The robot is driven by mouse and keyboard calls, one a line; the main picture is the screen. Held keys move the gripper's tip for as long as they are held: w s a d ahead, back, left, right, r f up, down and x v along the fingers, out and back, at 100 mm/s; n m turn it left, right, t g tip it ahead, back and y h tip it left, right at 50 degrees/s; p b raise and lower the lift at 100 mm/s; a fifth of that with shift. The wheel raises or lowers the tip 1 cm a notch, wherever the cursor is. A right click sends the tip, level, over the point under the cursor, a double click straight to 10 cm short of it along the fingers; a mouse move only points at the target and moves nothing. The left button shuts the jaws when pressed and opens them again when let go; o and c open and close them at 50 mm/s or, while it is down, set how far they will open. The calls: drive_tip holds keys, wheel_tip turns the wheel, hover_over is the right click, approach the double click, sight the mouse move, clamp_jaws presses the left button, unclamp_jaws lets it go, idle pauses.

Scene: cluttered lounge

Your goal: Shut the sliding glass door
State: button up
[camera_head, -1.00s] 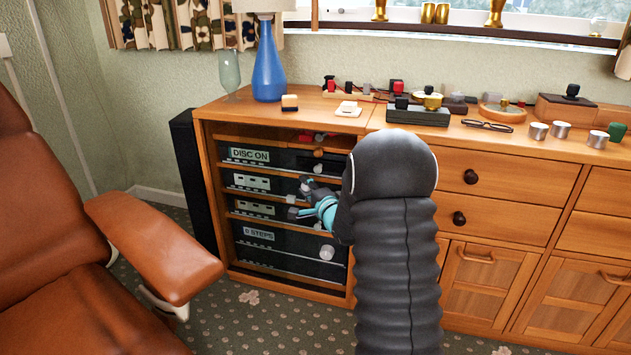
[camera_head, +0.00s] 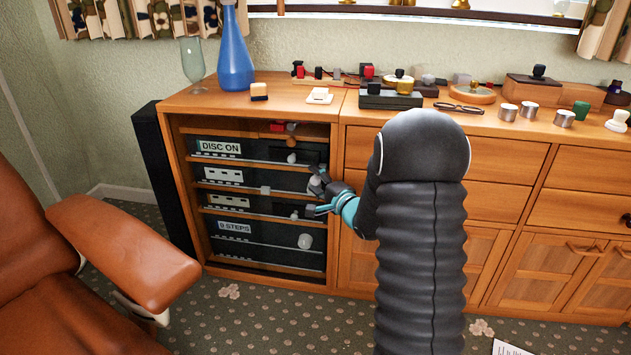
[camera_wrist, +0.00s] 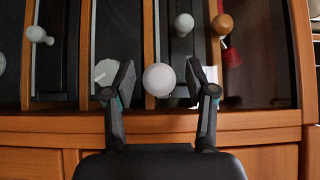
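The wooden cabinet (camera_head: 183,200) has an open-fronted left bay with several dark devices on shelves. I cannot clearly make out the glass door's pane or its edges. A small grey square piece (camera_head: 265,190) sits at the front of the bay and may be its handle. My gripper (camera_head: 318,195) is at the bay's right side, fingers pointing left. In the wrist view my gripper (camera_wrist: 160,82) is open, one finger on each side of a round white knob (camera_wrist: 160,79), with gaps visible on both sides. Whether the knob is on the door or a device is unclear.
A brown leather armchair (camera_head: 130,255) stands at the left front, and a black speaker (camera_head: 166,190) is beside the cabinet. A blue vase (camera_head: 235,55), a glass (camera_head: 192,62) and several small items crowd the cabinet top. Patterned carpet (camera_head: 255,320) is free in front.

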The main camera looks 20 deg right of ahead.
drive_tip(key=v, duration=1.2)
drive_tip(key=shift+n, duration=0.3)
